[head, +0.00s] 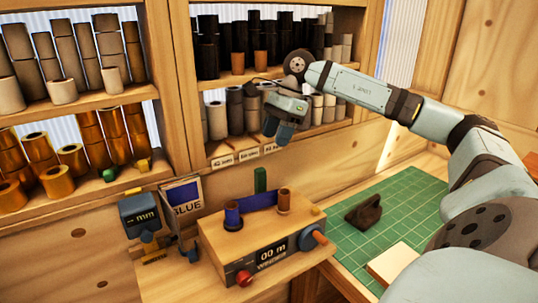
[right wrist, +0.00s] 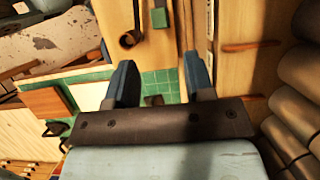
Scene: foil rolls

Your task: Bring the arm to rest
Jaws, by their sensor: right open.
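My right arm (head: 350,88) reaches in from the right, pale blue-grey with dark joints. Its gripper (head: 275,132) hangs in front of the right-hand shelf unit, near the grey and pale rolls on the lower shelf. In the right wrist view the two blue fingers (right wrist: 160,85) stand apart with nothing between them. My left gripper is not in view.
Shelves hold dark rolls (head: 208,50), grey rolls (head: 235,110) and orange foil rolls (head: 70,160). Below stand a wooden winder (head: 225,252) with a blue strip, a glue box (head: 182,203) and a mm gauge (head: 140,215). A green mat (head: 350,245) carries a dark brown block (head: 364,212).

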